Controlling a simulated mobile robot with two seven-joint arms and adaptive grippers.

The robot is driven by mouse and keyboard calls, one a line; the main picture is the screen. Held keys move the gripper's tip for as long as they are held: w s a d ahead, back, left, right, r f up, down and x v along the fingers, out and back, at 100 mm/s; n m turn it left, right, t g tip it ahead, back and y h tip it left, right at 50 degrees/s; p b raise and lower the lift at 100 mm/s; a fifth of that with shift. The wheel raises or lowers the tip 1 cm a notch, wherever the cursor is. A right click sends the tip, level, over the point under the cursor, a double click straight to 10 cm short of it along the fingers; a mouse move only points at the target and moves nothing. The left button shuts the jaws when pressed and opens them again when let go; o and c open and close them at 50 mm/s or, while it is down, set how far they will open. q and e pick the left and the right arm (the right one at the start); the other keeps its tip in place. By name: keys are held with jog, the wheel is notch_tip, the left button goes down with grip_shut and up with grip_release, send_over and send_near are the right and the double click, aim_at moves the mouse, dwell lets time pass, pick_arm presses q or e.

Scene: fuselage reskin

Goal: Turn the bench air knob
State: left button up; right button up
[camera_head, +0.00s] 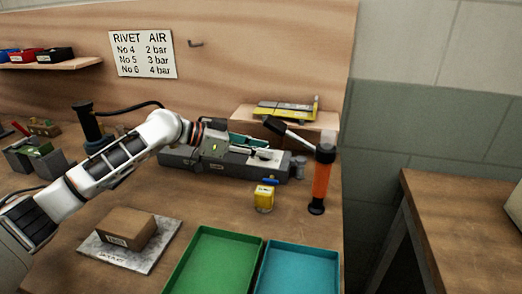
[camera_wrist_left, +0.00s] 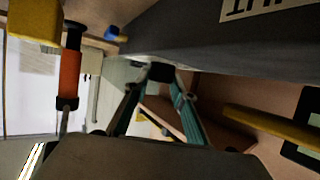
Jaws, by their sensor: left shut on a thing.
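The grey bench unit (camera_head: 225,165) lies along the back of the bench; its dark side also shows in the left wrist view (camera_wrist_left: 215,40). My left gripper (camera_head: 262,155) reaches it from the left. In the left wrist view its teal fingers (camera_wrist_left: 158,85) close in on a small dark knob (camera_wrist_left: 160,72) at the unit's side, and the fingertips are shut on it. The fingers and arm partly hide the knob in the head view, and I cannot tell how far it is turned. My right gripper is not in view.
A yellow block (camera_head: 263,199) with a blue part on top stands before the unit. An orange tool (camera_head: 320,182) stands upright at the bench's right edge. Green (camera_head: 213,262) and blue (camera_head: 298,270) trays lie in front. A cardboard box (camera_head: 128,228) sits on a plate. A sign (camera_head: 143,54) lists air pressures.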

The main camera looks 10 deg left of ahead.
pick_arm(q)
jog(key=shift+f, duration=0.15)
jog(key=o, duration=1.1)
jog(key=v, duration=1.2)
